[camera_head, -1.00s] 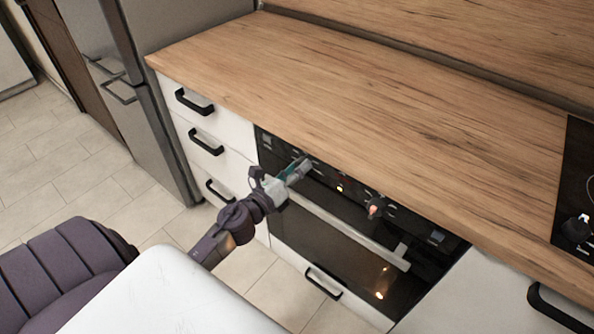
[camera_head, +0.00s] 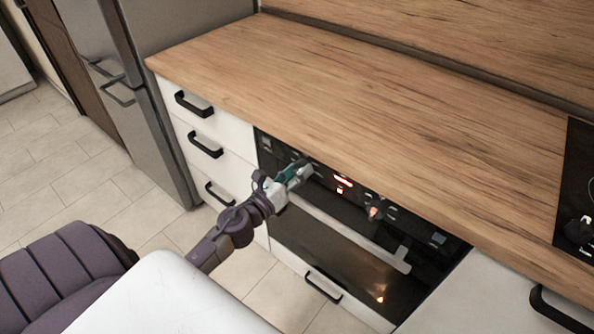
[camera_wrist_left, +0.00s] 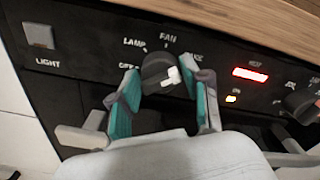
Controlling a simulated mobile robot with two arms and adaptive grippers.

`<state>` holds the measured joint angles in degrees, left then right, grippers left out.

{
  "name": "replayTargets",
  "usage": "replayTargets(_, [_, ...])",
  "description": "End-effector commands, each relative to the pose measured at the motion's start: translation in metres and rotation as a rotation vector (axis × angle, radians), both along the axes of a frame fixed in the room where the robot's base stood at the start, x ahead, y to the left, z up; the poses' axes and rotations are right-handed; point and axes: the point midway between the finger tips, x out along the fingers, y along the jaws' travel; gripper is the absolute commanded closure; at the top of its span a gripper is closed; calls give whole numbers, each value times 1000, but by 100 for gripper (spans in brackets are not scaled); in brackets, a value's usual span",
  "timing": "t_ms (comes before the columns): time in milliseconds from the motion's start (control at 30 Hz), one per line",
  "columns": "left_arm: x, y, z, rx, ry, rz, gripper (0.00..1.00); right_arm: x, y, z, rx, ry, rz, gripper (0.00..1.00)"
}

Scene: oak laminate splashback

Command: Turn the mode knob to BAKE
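In the head view my left gripper (camera_head: 298,174) is at the left part of the oven panel and hides the knob. My right gripper is not in view.
A second knob (camera_head: 376,209) is further right. The oven handle (camera_head: 350,235) runs below the panel. The wooden worktop (camera_head: 350,110) overhangs the panel and is clear.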

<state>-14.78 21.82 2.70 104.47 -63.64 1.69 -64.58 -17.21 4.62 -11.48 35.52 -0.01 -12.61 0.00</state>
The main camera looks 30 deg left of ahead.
Motion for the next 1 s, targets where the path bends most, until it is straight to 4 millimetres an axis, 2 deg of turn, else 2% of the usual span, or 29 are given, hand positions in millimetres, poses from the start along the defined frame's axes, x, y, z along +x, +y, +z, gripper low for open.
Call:
replayTargets(33, [0,0,0,0,0,0,40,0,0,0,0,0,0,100])
replayTargets(100, [0,0,1,0,-1,1,33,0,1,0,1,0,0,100])
replayTargets(467, [-5,1,1,-1,-2,2,33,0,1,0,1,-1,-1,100])
replayTargets(567, [-18,2,0,-3,-1,2,33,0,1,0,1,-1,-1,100])
replayTargets(800, [-69,6,0,-6,1,5,33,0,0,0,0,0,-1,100])
replayTargets(1000, [-104,9,0,-2,0,4,33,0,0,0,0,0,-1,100])
